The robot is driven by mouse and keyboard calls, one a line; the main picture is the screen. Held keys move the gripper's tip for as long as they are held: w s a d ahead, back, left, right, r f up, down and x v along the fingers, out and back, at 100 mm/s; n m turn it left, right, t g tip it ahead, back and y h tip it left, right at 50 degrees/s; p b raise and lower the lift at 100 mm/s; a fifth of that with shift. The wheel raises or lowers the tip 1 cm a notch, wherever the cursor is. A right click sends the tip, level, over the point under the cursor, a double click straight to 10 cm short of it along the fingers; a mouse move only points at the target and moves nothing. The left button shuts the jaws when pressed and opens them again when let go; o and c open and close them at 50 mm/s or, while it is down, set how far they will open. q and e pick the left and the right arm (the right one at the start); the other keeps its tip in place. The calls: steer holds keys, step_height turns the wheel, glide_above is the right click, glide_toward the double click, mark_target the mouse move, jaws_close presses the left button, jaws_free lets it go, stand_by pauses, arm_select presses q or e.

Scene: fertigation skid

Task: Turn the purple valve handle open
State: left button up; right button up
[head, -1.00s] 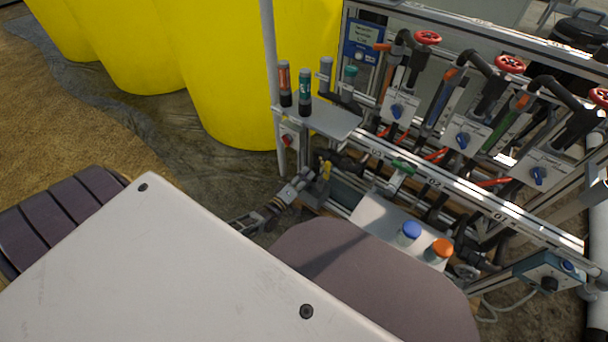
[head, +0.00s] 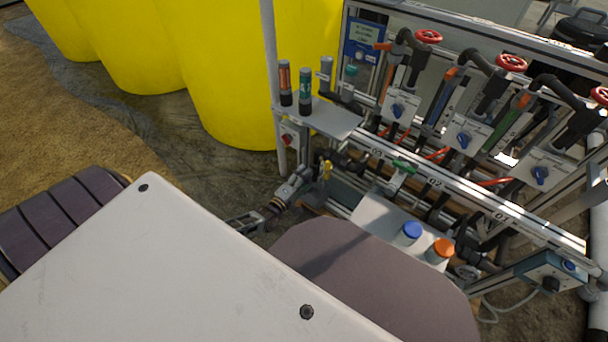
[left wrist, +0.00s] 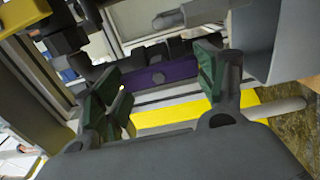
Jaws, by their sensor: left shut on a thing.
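The purple valve handle (left wrist: 170,75) shows in the left wrist view, lying across the space between the two green-padded fingers of my left gripper (left wrist: 160,92). The gripper is shut on the handle, one finger at each end of its visible part. In the head view my left gripper (head: 306,180) is low at the near left end of the skid frame. The purple handle cannot be made out there. My right gripper is in neither view now.
A yellow-handled valve (head: 326,170) is close beside the gripper. A grey shelf (head: 335,122) with bottles stands above it. A blue-capped bottle (head: 411,232) and an orange-capped bottle (head: 439,249) stand to the right. Large yellow tanks (head: 225,75) stand behind.

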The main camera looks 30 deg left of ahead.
arm_select(q)
steer(key=o, duration=1)
steer(key=shift+s+a, duration=0.15)
steer(key=shift+s, duration=1.85)
steer(key=shift+s+a, duration=0.2)
steer(key=shift+s, duration=1.8)
steer(key=shift+s+a, duration=0.15)
steer(key=shift+s, duration=1.85)
